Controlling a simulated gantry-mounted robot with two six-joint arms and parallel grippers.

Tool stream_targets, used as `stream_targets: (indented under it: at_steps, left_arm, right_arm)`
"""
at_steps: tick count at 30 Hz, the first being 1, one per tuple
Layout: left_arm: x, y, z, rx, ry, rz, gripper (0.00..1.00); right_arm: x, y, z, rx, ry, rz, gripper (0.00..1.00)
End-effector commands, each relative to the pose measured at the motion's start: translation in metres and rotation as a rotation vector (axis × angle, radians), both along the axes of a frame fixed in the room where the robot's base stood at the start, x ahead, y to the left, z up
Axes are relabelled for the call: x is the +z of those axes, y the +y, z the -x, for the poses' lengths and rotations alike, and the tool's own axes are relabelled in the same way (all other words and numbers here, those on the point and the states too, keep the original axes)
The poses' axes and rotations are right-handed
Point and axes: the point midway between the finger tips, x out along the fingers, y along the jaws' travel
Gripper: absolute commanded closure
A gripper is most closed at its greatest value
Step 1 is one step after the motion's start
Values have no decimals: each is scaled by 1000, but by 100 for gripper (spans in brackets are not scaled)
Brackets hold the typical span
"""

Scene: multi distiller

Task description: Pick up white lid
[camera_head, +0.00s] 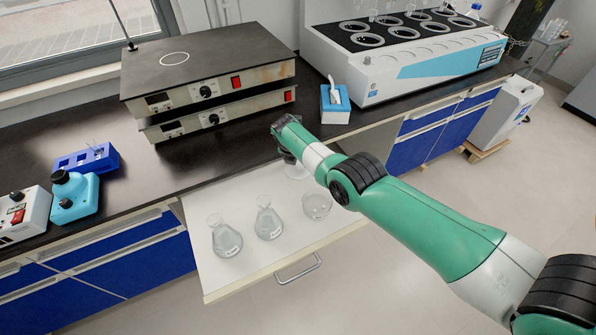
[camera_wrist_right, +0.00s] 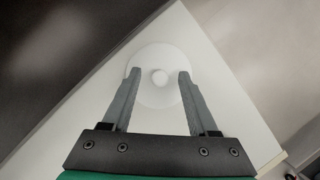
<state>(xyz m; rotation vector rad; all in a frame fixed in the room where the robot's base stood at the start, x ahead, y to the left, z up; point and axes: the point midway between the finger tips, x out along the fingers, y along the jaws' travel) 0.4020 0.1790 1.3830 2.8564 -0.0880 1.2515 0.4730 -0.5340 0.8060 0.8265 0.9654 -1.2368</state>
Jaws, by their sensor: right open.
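The white lid (camera_wrist_right: 160,77) is a round disc with a small knob in its middle, lying on the white surface of the pulled-out drawer (camera_wrist_right: 212,50). In the right wrist view my right gripper (camera_wrist_right: 159,72) is open, with one finger on each side of the knob and over the disc. I cannot tell whether the fingers touch it. In the head view my right gripper (camera_head: 288,157) is at the back right of the drawer (camera_head: 208,278), and the lid (camera_head: 297,171) is partly hidden by my arm. My left gripper is not in view.
Stacked hot plates (camera_head: 215,70), a blue box (camera_head: 335,106) and a multi-position heater (camera_head: 400,60) stand on the dark counter behind.

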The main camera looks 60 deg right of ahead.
Motion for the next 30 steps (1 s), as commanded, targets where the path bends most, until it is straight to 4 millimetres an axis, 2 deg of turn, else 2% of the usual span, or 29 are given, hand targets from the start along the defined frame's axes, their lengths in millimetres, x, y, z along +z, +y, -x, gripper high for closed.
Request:
stream_targets:
  at_steps: [1, 9, 11, 23, 26, 30]
  left_arm:
    - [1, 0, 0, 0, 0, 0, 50]
    - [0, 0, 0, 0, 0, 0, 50]
    - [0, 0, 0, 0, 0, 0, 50]
    - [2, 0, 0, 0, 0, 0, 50]
    - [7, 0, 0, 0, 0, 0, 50]
    - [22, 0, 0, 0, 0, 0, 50]
  right_arm:
    - [0, 0, 0, 0, 0, 0, 42]
    - [0, 0, 0, 0, 0, 0, 91]
    - [0, 0, 0, 0, 0, 0, 100]
    - [1, 0, 0, 0, 0, 0, 100]
    - [7, 0, 0, 0, 0, 0, 100]
    - [25, 0, 0, 0, 0, 0, 100]
